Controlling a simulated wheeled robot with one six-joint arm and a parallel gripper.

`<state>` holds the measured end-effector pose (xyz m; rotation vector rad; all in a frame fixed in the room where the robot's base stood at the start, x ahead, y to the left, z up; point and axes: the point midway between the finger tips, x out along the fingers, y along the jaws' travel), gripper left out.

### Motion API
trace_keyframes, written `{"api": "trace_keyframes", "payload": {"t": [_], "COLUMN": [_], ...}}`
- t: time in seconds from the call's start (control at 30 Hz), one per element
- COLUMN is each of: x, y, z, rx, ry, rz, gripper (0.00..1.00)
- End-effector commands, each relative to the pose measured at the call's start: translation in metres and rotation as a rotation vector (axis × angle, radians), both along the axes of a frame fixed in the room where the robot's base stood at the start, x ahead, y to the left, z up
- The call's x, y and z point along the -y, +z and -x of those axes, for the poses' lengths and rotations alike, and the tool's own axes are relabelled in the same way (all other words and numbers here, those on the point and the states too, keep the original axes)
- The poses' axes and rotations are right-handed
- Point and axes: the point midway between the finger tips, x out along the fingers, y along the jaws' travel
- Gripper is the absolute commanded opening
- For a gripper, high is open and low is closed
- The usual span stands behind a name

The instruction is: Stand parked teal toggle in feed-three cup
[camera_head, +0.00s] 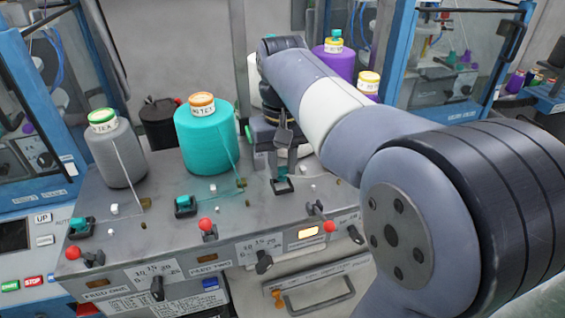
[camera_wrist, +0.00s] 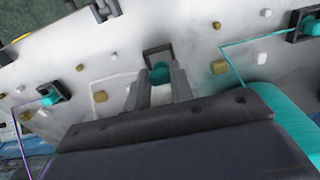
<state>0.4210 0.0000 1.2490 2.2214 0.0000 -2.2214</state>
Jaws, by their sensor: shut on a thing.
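My gripper (camera_head: 281,168) points down over the dark square feed-three cup (camera_head: 282,188), on the grey panel right of the teal cone. It is shut on a teal toggle (camera_head: 280,178). In the wrist view the teal toggle (camera_wrist: 160,73) shows between the fingertips (camera_wrist: 162,84), within the outline of the dark cup (camera_wrist: 157,53). The toggle looks roughly upright. Its lower end is hidden, so I cannot tell whether it touches the cup floor.
A teal yarn cone (camera_head: 208,142) and a grey cone (camera_head: 117,155) stand left of my gripper. Other cups with teal toggles sit at feed two (camera_head: 185,208) and feed one (camera_head: 80,230). Red-knobbed levers (camera_head: 206,226) line the front edge.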

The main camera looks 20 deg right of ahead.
Motion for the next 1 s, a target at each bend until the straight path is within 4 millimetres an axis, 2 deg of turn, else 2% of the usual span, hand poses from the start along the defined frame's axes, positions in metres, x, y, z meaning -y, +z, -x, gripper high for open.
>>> {"api": "trace_keyframes", "payload": {"t": [0.47,1.0], "x": [0.0,0.0], "y": [-0.002,-0.015], "z": [0.0,0.0], "rx": [0.0,0.0], "ry": [0.0,0.0], "rz": [0.0,0.0], "gripper": [0.09,0.09]}}
